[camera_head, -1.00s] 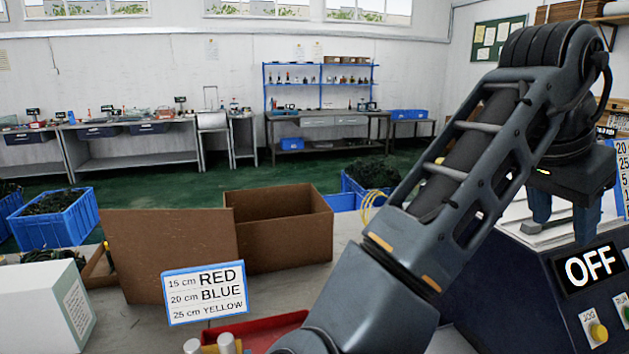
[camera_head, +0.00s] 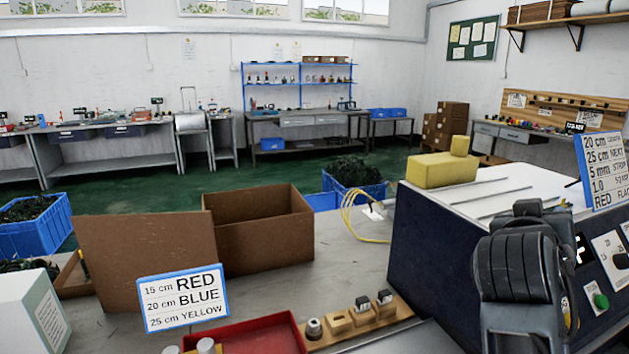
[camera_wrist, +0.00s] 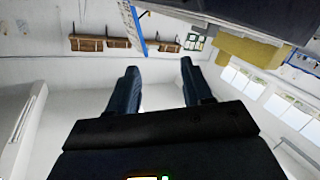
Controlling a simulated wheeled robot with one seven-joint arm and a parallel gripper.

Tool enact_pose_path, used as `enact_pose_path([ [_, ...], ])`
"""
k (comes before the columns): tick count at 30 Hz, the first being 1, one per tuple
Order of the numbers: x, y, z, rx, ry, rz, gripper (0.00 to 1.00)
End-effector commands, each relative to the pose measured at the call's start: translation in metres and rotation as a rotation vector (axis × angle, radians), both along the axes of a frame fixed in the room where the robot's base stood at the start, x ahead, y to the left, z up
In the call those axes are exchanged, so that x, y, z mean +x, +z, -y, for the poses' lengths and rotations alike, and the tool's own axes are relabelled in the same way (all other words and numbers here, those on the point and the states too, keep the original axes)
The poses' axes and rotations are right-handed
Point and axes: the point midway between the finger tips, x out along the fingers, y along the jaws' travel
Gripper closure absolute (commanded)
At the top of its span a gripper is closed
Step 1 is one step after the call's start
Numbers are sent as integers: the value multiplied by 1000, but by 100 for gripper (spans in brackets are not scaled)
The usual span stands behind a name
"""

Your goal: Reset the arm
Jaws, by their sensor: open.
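In the wrist view, my gripper (camera_wrist: 158,88) has its two dark fingers spread well apart with nothing between them. Beyond the fingers are the white wall and shelf boxes, seen tilted. In the head view, part of my arm shows at the lower right, in front of the dark blue machine (camera_head: 425,245). The gripper itself cannot be made out in the head view.
A yellow block (camera_head: 440,170) lies on the machine's white top. An open cardboard box (camera_head: 265,245) and a RED/BLUE/YELLOW sign (camera_head: 182,298) stand on the bench. A red tray (camera_head: 255,340) and a wooden holder (camera_head: 365,322) are at the front.

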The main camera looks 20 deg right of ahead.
Motion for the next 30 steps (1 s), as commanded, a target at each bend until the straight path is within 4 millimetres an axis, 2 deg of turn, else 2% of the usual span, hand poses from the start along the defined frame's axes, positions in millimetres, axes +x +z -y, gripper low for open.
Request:
enact_pose_path([
  [1,-2,-11,-3,-43,51,-26,50],
  [8,-9,-54,-33,-163,292,-90,50],
  [14,-33,-103,-68,-201,510,-139,50],
  [20,-76,-150,-111,-167,718,-162,50],
  [24,-116,-178,-142,-105,843,-162,50],
  [30,-182,-202,-185,29,976,-130,50],
])
